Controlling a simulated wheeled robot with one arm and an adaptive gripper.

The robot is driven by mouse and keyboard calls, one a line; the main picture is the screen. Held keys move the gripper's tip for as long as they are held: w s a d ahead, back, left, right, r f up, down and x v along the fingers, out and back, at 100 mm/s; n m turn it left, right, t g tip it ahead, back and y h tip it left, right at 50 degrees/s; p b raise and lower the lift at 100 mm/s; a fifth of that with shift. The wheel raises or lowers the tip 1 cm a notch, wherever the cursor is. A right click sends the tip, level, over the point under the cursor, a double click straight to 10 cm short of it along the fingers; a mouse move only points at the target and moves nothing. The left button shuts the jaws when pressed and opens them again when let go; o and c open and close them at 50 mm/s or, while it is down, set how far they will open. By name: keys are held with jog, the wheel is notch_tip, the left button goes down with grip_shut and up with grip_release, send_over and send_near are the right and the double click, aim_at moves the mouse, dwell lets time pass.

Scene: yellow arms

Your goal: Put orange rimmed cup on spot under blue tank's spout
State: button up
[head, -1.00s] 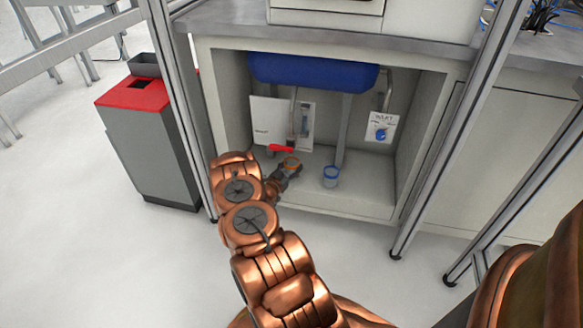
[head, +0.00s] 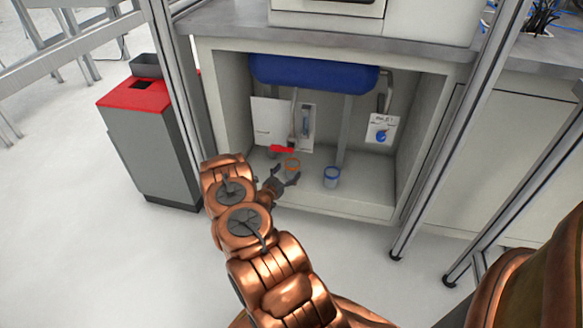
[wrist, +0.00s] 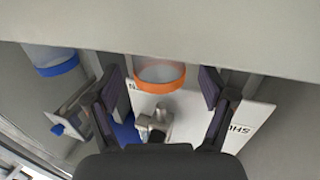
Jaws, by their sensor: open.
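The orange rimmed cup (head: 292,164) stands upright on the cabinet floor, below the blue tank (head: 313,72) and close to the red-handled spout (head: 291,146). In the wrist view the cup's orange rim (wrist: 160,77) shows centred between the fingers, with the metal spout (wrist: 155,120) near it. My gripper (head: 287,173) is open, its fingers spread on the near side of the cup, and the cup looks free of them. I cannot make out a marked spot on the floor; the cup may cover it.
A blue rimmed cup (head: 332,177) stands to the right on the cabinet floor. A white panel with a blue knob (head: 381,136) is at the back right. Cabinet side walls and metal frame posts (head: 440,150) bound the opening. A red-topped bin (head: 150,140) stands left.

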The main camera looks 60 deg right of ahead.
jog(key=a+p, duration=0.1)
jog(key=a, duration=0.7)
jog(key=w+a+r+n+t+y, duration=0.25)
jog(key=w+a+t+y, duration=0.4)
jog(key=w+a, duration=0.95)
jog(key=w+a+r+n+y, duration=0.25)
jog(key=a+r+y, duration=0.35)
jog(key=a, duration=0.4)
jog(key=w+a+r+n+y, duration=0.1)
jog(key=a+r+n+y, duration=0.25)
jog(key=a+r, duration=0.55)
jog(key=s+a+r+n+g+y, duration=0.2)
jog(key=s+a+r, duration=0.2)
jog(key=s+a, duration=0.35)
jog(key=s+a+r+n+g+y, duration=0.25)
jog(key=s+a+r, duration=0.3)
jog(key=s, duration=0.35)
jog(key=s+d+r+n+g+h, duration=0.1)
jog(key=s+r+n+g, duration=0.1)
jog(key=s, duration=1.3)
jog(key=s+d+r+n+g+h, duration=0.1)
jog(key=s+r+g, duration=0.3)
jog(key=s, duration=1.1)
jog(key=shift+s+d+r+n+g, duration=0.2)
jog(key=shift+s+r+n+g, duration=0.15)
jog(key=shift+r+n, duration=0.45)
